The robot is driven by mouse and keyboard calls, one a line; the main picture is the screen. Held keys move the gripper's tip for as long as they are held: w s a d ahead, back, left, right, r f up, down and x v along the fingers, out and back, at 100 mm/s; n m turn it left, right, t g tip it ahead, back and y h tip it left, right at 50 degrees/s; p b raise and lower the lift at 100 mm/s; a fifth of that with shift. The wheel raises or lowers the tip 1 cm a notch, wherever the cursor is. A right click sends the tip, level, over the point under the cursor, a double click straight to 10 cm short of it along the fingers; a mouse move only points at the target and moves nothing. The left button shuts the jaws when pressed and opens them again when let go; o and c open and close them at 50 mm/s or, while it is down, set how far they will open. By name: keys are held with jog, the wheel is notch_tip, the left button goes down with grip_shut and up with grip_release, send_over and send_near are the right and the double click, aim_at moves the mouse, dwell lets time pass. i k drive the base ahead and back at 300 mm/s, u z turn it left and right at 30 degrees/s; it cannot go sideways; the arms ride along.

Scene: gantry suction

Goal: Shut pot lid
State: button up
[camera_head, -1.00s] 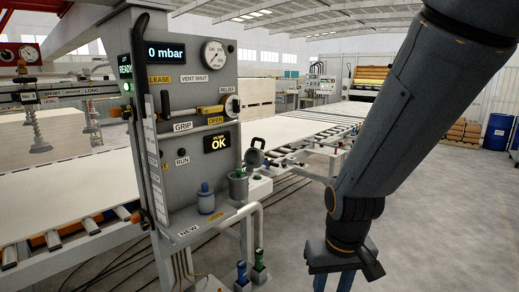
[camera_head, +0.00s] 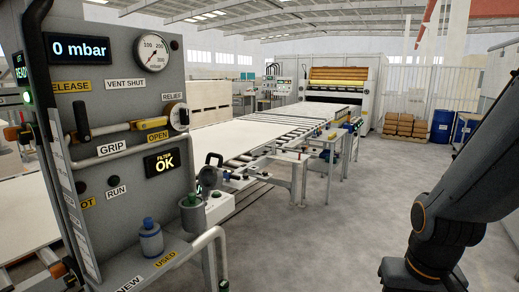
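The pot (camera_head: 193,215) is a small grey cylinder on the right side of the control panel. A green-topped piece (camera_head: 192,199) shows at its mouth. The dark round lid (camera_head: 212,164) stands raised and tilted behind the pot, so the pot is open. Only my dark arm and wrist show at the lower right, well apart from the pot. My gripper's fingers are below the picture edge, so their state is hidden.
The grey panel (camera_head: 120,120) carries a gauge, a yellow lever and a grab rail. A blue-topped canister (camera_head: 150,238) stands on its shelf, with a pipe (camera_head: 215,240) at the right. A roller conveyor (camera_head: 270,140) lies behind. The floor at centre right is clear.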

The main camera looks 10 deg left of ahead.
aim_at(210, 177)
jog(key=z, duration=0.1)
jog(key=i, duration=1.15)
jog(key=u, duration=0.8)
